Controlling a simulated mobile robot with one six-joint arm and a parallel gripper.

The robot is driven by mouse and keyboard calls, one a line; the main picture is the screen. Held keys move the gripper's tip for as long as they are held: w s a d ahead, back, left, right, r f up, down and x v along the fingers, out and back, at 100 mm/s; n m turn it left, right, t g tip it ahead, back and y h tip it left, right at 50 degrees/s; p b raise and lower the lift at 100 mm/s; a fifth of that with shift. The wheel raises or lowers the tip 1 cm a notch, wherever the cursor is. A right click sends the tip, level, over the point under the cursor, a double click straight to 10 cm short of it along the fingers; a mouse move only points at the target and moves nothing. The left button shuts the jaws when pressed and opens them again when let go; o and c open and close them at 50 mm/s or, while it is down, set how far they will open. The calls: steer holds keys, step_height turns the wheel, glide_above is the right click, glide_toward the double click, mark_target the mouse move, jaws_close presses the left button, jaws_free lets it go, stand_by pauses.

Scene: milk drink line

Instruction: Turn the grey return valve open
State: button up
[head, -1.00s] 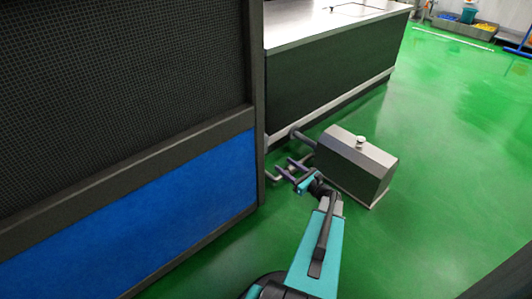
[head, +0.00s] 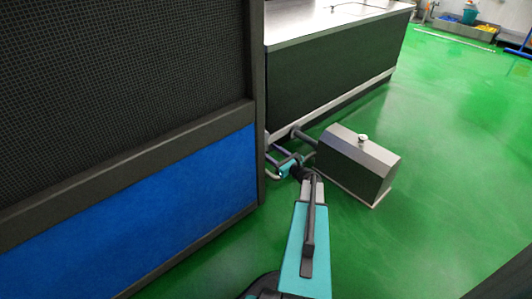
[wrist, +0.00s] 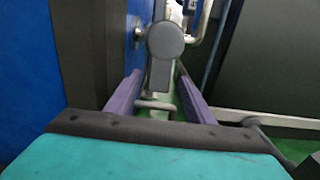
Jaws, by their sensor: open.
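A grey round cap (wrist: 165,40) with a flat grey bar (wrist: 160,76) below it, which looks like the return valve, is in the upper middle of the wrist view. My gripper (wrist: 158,80) is open, with one purple finger on each side of the bar. I cannot tell whether either finger touches it. In the head view my gripper (head: 276,156) is at the corner post of the blue-panelled machine, low down. The valve cannot be made out there, as the gripper and post crowd that spot.
A grey box tank (head: 355,165) with a knob on its lid stands just right of my gripper, joined by a pipe (head: 304,138). The blue-panelled machine (head: 140,230) is close on the left. A steel-topped counter (head: 330,80) stands behind. Green floor is free at right.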

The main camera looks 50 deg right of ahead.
steer(key=shift+w+d, duration=0.1)
steer(key=shift+w, duration=1.15)
jaws_close()
steer(key=shift+s, duration=0.1)
